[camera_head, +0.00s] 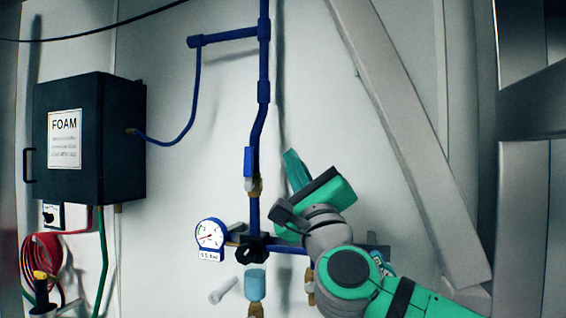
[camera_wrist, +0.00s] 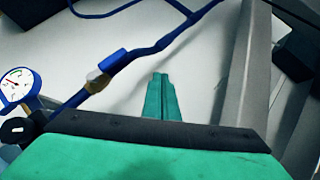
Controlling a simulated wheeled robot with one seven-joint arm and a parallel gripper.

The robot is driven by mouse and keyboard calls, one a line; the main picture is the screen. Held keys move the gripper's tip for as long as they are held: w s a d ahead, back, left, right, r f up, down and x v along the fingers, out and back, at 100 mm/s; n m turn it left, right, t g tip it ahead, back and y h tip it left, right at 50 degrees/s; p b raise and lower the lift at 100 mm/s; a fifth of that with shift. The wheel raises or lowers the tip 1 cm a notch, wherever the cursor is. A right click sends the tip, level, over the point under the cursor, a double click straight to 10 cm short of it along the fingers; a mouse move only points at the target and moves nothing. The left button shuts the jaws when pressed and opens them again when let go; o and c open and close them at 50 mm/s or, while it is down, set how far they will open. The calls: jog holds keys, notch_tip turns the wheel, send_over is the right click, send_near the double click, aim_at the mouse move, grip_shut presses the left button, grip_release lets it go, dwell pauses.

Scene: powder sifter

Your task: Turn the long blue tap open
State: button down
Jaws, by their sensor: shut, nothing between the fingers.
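The long blue tap (camera_head: 249,162) is a flat blue lever on a brass valve body (camera_head: 254,187) in the vertical blue pipe. Its lever points up, roughly in line with the pipe. In the wrist view the tap (camera_wrist: 113,60) lies to the left of the fingers. My gripper (camera_head: 292,160) is to the right of the tap in the head view, with its green fingers pointing up towards the wall. In the wrist view my gripper (camera_wrist: 160,78) has its fingers together and empty. It appears apart from the tap; the depth between them is hard to tell.
A pressure gauge (camera_head: 210,234) and a black valve knob (camera_head: 250,249) are below the tap. A black FOAM box (camera_head: 125,140) hangs at the left. A slanted grey beam (camera_head: 400,130) stands at the right. Bare wall shows between pipe and beam.

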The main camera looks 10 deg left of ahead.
jog(key=s+d+r+m+t+h, duration=0.1)
jog(key=s+r+m+h, duration=0.3)
jog(key=m, duration=0.6)
jog(key=s+d+r+m+t+h, duration=0.1)
jog(key=d+r+m, duration=0.1)
jog(key=r+m, duration=0.6)
jog(key=s+d+r+m+t+h, duration=0.1)
jog(key=s+r+m+h, duration=0.15)
jog(key=m, duration=0.95)
jog(key=m+g+y, duration=0.9)
jog(key=m+g, duration=0.2)
jog(key=m, duration=2)
send_near(248, 169)
jog(key=w+d+r, duration=0.2)
jog(key=w, duration=0.2)
jog(key=shift+h, duration=0.25)
jog(key=shift+w+a+r, duration=0.1)
jog(key=shift+w+a, duration=0.15)
jog(key=shift+a, duration=0.5)
jog(key=shift+w+a+f, duration=0.1)
jog(key=shift+w+a, duration=0.15)
jog(key=shift+a, duration=0.5)
jog(key=shift+w+a+r, duration=0.1)
jog(key=shift+w+a, duration=0.15)
jog(key=shift+a, duration=0.5)
